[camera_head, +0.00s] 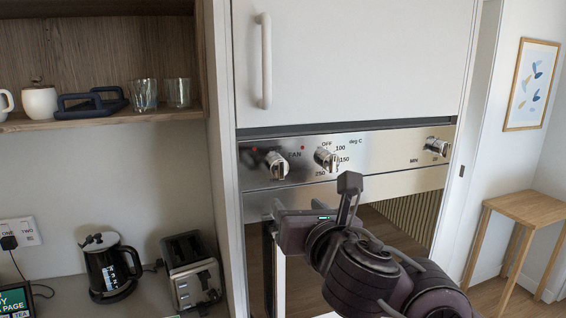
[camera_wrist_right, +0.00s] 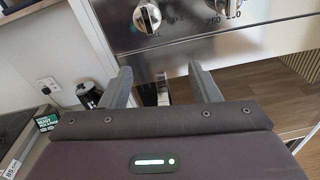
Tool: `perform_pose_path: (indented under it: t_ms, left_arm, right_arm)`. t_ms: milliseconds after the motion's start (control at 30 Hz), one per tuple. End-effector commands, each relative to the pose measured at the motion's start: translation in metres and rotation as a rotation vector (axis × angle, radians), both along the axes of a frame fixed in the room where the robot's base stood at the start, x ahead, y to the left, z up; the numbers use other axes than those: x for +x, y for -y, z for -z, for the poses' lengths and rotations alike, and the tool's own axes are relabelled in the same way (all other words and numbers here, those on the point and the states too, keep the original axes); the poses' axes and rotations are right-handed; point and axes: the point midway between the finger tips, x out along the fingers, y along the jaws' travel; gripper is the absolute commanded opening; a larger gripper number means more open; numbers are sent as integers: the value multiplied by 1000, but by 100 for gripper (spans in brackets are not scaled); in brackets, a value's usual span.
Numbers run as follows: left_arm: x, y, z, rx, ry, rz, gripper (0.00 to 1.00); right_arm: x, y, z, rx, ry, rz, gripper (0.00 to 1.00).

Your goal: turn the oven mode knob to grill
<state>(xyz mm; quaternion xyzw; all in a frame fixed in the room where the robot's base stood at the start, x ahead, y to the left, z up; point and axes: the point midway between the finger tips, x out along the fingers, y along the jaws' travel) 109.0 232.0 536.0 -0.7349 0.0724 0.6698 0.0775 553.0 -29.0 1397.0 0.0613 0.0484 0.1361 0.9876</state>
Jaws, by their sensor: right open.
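The oven mode knob (camera_head: 277,164) is the left of three silver knobs on the steel oven panel (camera_head: 400,148), with FAN printed to its right. I cannot read a grill label. The knob also shows near the top of the right wrist view (camera_wrist_right: 147,17), its grip bar close to upright. My right gripper (camera_head: 313,197) is open and empty, below the panel and in front of the oven door. In the right wrist view its two fingers (camera_wrist_right: 160,72) stand apart, with the knob beyond and above them, not touched. My left gripper is not in view.
The temperature knob (camera_head: 327,159) sits right of the mode knob, and the minute knob (camera_head: 437,146) is at the far right. A door handle (camera_wrist_right: 162,90) shows between my fingers in the wrist view. A kettle (camera_head: 109,266) and toaster (camera_head: 192,272) stand on the left counter.

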Motion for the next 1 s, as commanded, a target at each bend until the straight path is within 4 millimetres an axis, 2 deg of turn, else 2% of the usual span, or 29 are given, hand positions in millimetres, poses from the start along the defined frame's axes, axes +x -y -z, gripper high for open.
perform_pose_path:
  t_ms: [33, 100, 200, 367, 700, 1000]
  left_arm:
    - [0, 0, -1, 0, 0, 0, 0]
    - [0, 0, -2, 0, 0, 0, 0]
    - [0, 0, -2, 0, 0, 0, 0]
    - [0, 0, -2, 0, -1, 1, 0]
    - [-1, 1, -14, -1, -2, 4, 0]
    - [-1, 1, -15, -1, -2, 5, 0]
  right_arm:
    - [-2, -1, -15, -83, 57, -8, 56]
    - [-4, -3, -28, -174, 110, -18, 56]
    - [-4, -5, -36, -244, 149, -23, 56]
    - [12, -10, -38, -265, 158, -25, 56]
    - [60, -25, -40, -260, 156, -25, 56]
    - [69, -28, -38, -259, 157, -25, 56]
